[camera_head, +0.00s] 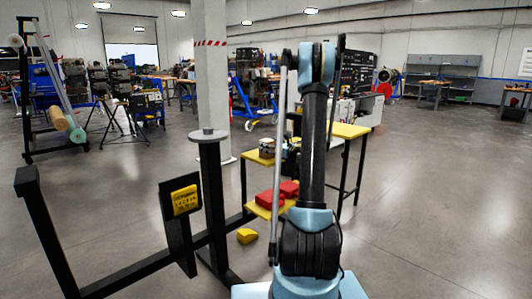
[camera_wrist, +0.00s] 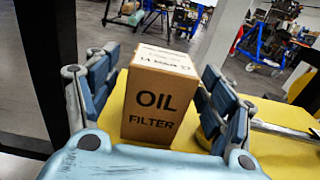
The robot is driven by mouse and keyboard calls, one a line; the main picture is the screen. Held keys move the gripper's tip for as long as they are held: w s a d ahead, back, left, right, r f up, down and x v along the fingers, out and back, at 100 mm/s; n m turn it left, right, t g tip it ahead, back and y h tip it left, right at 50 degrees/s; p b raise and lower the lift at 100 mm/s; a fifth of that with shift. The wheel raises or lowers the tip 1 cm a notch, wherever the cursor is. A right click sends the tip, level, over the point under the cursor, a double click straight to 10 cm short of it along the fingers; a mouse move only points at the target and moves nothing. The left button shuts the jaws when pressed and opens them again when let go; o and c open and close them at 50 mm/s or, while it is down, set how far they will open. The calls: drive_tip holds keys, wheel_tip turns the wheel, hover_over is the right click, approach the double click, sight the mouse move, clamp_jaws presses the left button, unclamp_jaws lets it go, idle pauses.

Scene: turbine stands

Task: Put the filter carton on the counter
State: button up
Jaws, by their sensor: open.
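The filter carton (camera_wrist: 160,105) is a brown box marked "OIL FILTER" in the wrist view. It stands between the two blue-grey fingers of my gripper (camera_wrist: 161,65). The fingers are open, one on each side of it, with a visible gap at least on the right. Its lower edge is close to my gripper's palm. A yellow surface (camera_wrist: 285,150) lies behind and to the right of it; I cannot tell whether the carton rests on it. In the head view my arm hides the carton and most of my gripper. A yellow-topped table (camera_head: 349,131) stands behind my arm there.
Red objects (camera_head: 268,199) lie on a low yellow shelf left of my arm. A black stand with a yellow label (camera_head: 185,200) and a black post (camera_head: 212,190) are on the left. A white pillar (camera_head: 211,80) rises behind. The floor at right is clear.

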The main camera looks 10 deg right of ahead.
drive_tip(key=shift+x, duration=0.9)
drive_tip(key=shift+d, duration=0.1)
drive_tip(key=c, duration=1.6)
